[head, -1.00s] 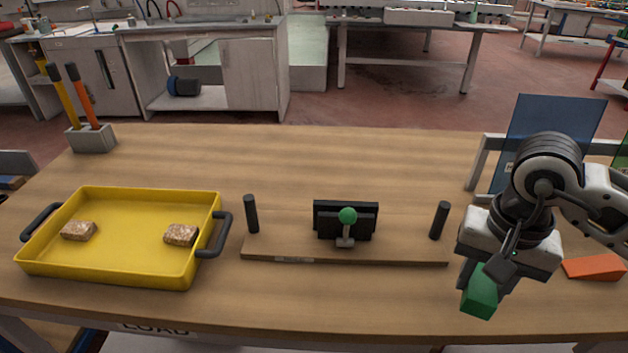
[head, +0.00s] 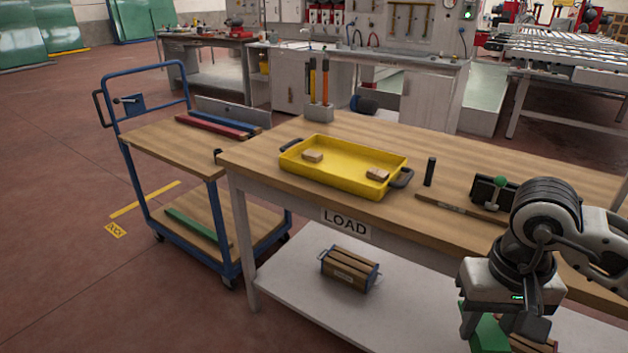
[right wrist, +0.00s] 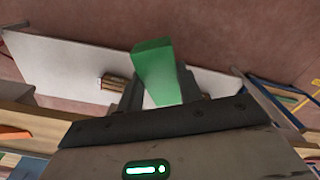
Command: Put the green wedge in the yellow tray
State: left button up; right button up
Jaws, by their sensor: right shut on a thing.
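The green wedge (head: 487,335) is held in my right gripper (head: 500,322) at the bottom right of the head view. In the right wrist view the green wedge (right wrist: 156,75) sticks out from between the two dark fingers of the right gripper (right wrist: 160,90), which are shut on it. The yellow tray (head: 330,176) stands on the wooden table, to the left of and beyond the gripper. It has dark handles and holds two brownish blocks, with bare floor between them. My left gripper is not in view.
A black post (head: 430,171) and a board with a green-knobbed clamp (head: 498,190) stand right of the tray. A grey holder (head: 318,112) with upright tools is behind it. A blue-framed cart (head: 185,140) stands left of the table (head: 290,125). A box (head: 350,268) sits on the lower shelf.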

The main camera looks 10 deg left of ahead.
aim_at(338, 171)
jog(key=u, duration=0.75)
jog(key=i, duration=2.05)
jog(key=z, duration=0.55)
